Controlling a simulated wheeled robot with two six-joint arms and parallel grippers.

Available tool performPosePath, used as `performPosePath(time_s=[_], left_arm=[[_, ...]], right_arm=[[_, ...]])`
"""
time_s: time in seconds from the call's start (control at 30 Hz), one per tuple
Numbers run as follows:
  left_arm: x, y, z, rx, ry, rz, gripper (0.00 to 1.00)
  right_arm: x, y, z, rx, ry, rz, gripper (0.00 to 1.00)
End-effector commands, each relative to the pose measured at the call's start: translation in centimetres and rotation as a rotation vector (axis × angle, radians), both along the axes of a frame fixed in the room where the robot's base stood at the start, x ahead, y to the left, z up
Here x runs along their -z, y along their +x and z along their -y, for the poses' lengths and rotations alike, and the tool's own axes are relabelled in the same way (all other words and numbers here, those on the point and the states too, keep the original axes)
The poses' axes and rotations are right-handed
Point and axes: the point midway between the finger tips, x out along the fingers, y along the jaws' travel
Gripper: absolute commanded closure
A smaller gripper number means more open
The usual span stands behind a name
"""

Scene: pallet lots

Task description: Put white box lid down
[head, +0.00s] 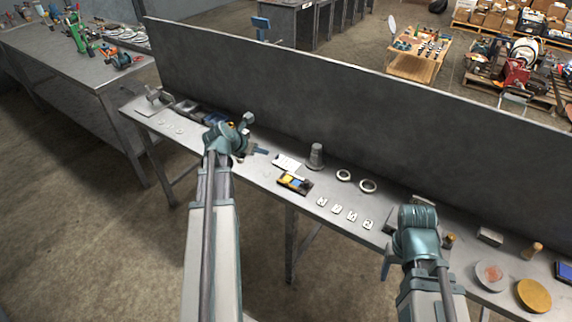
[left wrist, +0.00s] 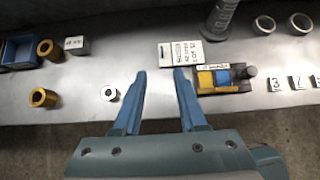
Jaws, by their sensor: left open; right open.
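My left gripper (head: 252,150) is open and empty above the bench; its blue fingers also show in the left wrist view (left wrist: 159,75). A flat white card with dark print (left wrist: 181,54) lies on the bench just beyond its fingertips; it also shows in the head view (head: 286,163). A small pale box with a printed top (left wrist: 76,44) stands to the left. A pale grey-white block (head: 490,236) sits farther right on the bench. I cannot tell which piece is the white box lid. My right gripper (head: 388,262) is open at the bench's front edge, partly hidden by its own wrist.
A dark holder with yellow and blue blocks (left wrist: 222,87) is right of the left fingers. A tall dark panel (head: 330,110) runs behind the bench.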

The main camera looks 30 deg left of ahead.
Motion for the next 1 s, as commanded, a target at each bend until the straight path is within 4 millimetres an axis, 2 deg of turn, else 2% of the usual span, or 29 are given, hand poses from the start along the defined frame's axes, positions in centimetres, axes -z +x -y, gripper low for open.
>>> performPosePath(time_s=[0.03,0.33,0.47,0.73,1.0], left_arm=[[0.9,0.6,0.0,0.001,0.0,0.0,0.59],[4.9,4.4,0.2,0.002,0.002,0.001,0.59],[5.7,5.4,0.4,0.002,0.001,0.001,0.59],[6.0,5.8,0.5,0.001,0.001,0.0,0.59],[8.8,8.1,1.0,0.002,0.002,0.001,0.59]], right_arm=[[0.9,0.0,0.0,0.0,0.0,0.0,0.38],[4.9,0.0,0.0,0.0,0.0,0.0,0.38],[5.7,0.0,0.0,0.0,0.0,0.0,0.38],[6.0,0.0,0.0,0.0,0.0,0.0,0.38],[8.8,0.0,0.0,-0.001,0.0,0.0,0.38]])
